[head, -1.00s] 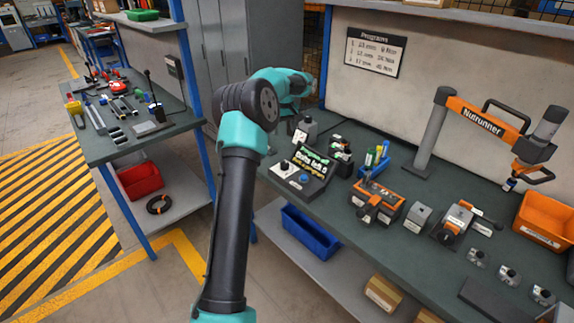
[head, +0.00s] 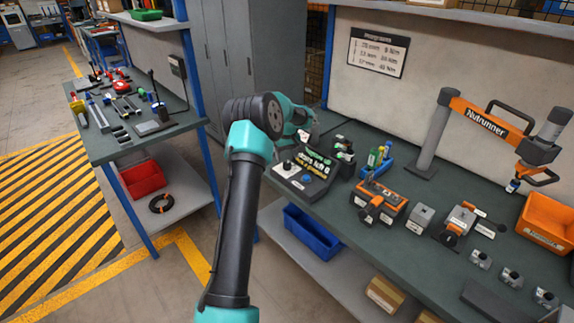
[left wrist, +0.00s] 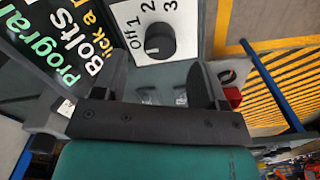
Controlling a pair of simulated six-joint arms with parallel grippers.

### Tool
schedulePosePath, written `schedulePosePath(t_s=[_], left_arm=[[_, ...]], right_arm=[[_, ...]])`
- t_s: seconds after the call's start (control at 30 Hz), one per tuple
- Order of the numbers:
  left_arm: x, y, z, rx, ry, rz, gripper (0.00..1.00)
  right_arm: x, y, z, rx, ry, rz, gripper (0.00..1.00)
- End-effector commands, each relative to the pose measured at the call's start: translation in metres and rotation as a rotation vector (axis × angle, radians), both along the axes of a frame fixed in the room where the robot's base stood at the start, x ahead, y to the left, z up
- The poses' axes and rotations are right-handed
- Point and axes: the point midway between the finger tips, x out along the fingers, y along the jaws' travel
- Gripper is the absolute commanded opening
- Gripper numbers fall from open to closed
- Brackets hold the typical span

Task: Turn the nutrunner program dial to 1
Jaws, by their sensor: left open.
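The program dial (left wrist: 160,41) is a round black knob on a white plate (left wrist: 128,16) marked Off, 1, 2 and 3, at the top of the left wrist view. Which mark it points to is too small to tell. The dial is beside the dark program screen (left wrist: 62,42) with green and white text, which also shows in the head view (head: 318,160). My left gripper (left wrist: 164,72) is open and empty; the dial shows beyond the gap between its fingers, with no visible contact. In the head view the gripper (head: 303,130) is partly hidden behind its wrist, above the panel.
A programs sign (head: 378,53) hangs behind. A second tool table (head: 140,145) stands at left.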

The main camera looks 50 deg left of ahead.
Motion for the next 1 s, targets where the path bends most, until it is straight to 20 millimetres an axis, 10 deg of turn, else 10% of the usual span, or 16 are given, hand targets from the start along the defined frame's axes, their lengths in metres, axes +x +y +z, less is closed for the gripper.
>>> schedulePosePath(t_s=[0.3,0.7,1.0], left_arm=[[-0.001,0.000,-0.044,-0.001,0.001,0.000,0.66],[0.000,0.000,-0.050,0.000,0.000,0.000,0.65],[0.000,0.000,-0.050,0.000,0.000,0.000,0.36]], right_arm=[[0.000,0.000,0.000,0.000,0.000,0.000,0.43],[0.000,0.000,0.000,0.000,0.000,0.000,0.43],[0.000,0.000,0.000,0.000,0.000,0.000,0.43]])
